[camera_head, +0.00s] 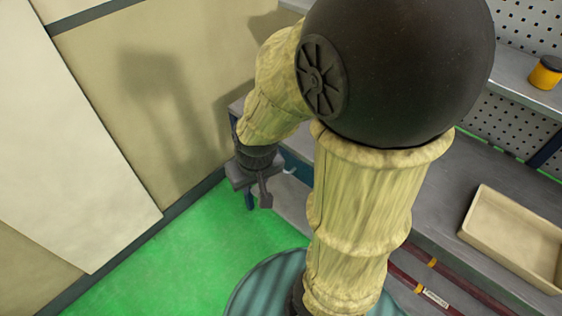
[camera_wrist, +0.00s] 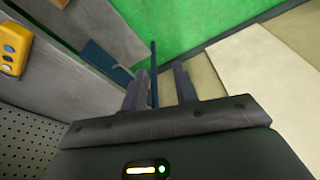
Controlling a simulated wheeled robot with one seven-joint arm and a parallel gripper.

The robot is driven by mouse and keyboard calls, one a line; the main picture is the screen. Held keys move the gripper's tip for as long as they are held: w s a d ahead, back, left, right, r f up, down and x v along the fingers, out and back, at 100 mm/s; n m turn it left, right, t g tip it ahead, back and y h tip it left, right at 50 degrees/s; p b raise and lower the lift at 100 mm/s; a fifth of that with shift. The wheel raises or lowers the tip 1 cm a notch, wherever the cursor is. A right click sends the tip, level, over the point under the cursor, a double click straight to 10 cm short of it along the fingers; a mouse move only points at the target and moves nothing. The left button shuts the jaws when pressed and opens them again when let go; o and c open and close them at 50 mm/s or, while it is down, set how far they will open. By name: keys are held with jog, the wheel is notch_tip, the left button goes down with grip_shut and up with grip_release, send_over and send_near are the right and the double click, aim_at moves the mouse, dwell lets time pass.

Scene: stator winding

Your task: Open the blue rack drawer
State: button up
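The blue rack drawer appears as a blue panel (camera_head: 297,163) low on the grey rack in the head view, mostly hidden behind my arm. A small pale piece, perhaps its handle, shows by it. In the wrist view the blue panel (camera_wrist: 106,62) lies left of my fingers, set in the grey rack side, and looks shut. My gripper (camera_head: 252,192) is in front of the rack's far end. In the wrist view my gripper (camera_wrist: 159,70) has its two fingers apart with nothing held. A thin blue post (camera_wrist: 154,75) shows between them, beyond the fingertips.
A cream bin (camera_head: 515,240) lies on the grey bench at right, and a yellow-and-black object (camera_head: 546,72) sits on the upper shelf. A yellow box with buttons (camera_wrist: 13,48) is at the wrist view's left. A beige wall (camera_head: 150,90) stands close left; green floor (camera_head: 190,250) is clear.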

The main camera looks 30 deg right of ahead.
jog(key=w+a+f+m+t+h+b, duration=0.2)
jog(key=w+f+m+t+h+b, duration=0.3)
jog(key=w+f+m+b, duration=1.35)
jog(key=d+f+m+g+h+b, duration=0.2)
jog(key=d+f+m+h+b, duration=0.2)
jog(key=f+m+h, duration=0.5)
notch_tip(320, 180, down, 2)
jog(key=d+m, duration=0.1)
jog(key=m, duration=0.3)
jog(key=shift+s+f+m+h, duration=0.15)
jog(key=shift+f+m+h, duration=0.05)
jog(key=shift+m+h, duration=0.15)
